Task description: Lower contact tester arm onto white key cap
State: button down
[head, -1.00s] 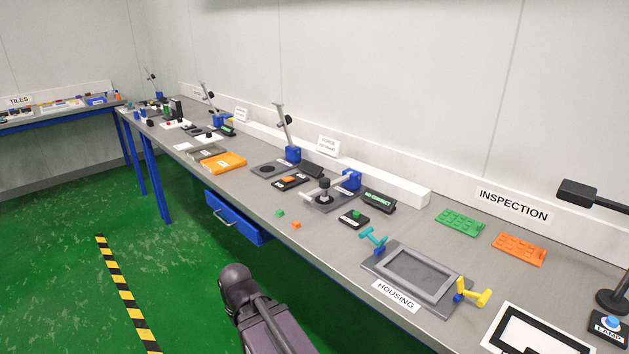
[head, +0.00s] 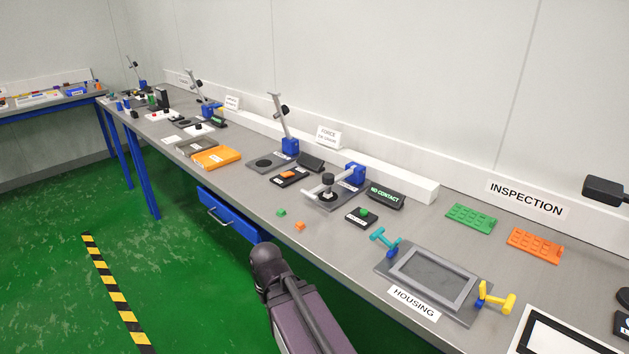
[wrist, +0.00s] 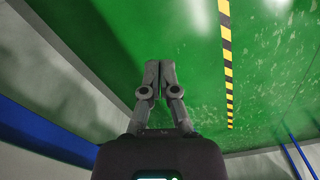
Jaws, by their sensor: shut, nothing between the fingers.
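The contact tester stands at mid-bench in the head view, with a blue post (head: 355,174) and a display (head: 387,197) reading NO CONTACT. Its grey arm (head: 317,190) lies low, about level, over a dark base plate, with a black knob (head: 327,179) at it. I cannot make out a white key cap under the arm; a small pale spot there is too small to tell. My gripper (wrist: 160,66) shows in the wrist view, shut and empty above the green floor, away from the bench things. The head view shows only my arm.
Left of the tester, another station has a raised arm (head: 278,115). A black box with a green button (head: 363,215) and a grey housing fixture (head: 434,278) lie to the right. Small green and orange pieces (head: 300,226) lie near the front edge. A blue drawer (head: 229,214) sticks out below.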

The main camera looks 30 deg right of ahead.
jog(key=shift+d, duration=0.1)
jog(key=w+d+r+n+t+y+p, duration=0.2)
jog(key=w+d+r+t+y+p, duration=0.15)
jog(key=w+d+r+p, duration=1.1)
jog(key=w+d+r+t+y+p, duration=0.1)
jog(key=w+d+r+t+p, duration=0.1)
jog(key=d+r+p, duration=0.2)
jog(key=w+d+r+t+y+p, duration=0.1)
jog(key=d+r+p, duration=0.4)
jog(key=d+r, duration=0.6)
jog(key=shift+w+r+n+t, duration=0.2)
jog(key=shift+w+n+t, duration=0.1)
jog(key=shift+w+t, duration=0.45)
jog(key=shift+w+f, duration=0.1)
jog(key=shift+w, duration=0.05)
jog(key=b, duration=0.7)
send_over(314, 193)
jog(key=f, duration=0.7)
jog(key=shift+w+d, duration=0.25)
jog(key=shift+d, duration=0.15)
jog(key=shift+s+a+f+b, duration=0.15)
jog(key=shift+a+f+b, duration=0.1)
jog(key=shift+f+b, duration=0.65)
jog(key=shift+s+a+f+b, duration=0.1)
jog(key=shift+a+f+b, duration=0.15)
jog(key=shift+f+b, duration=0.55)
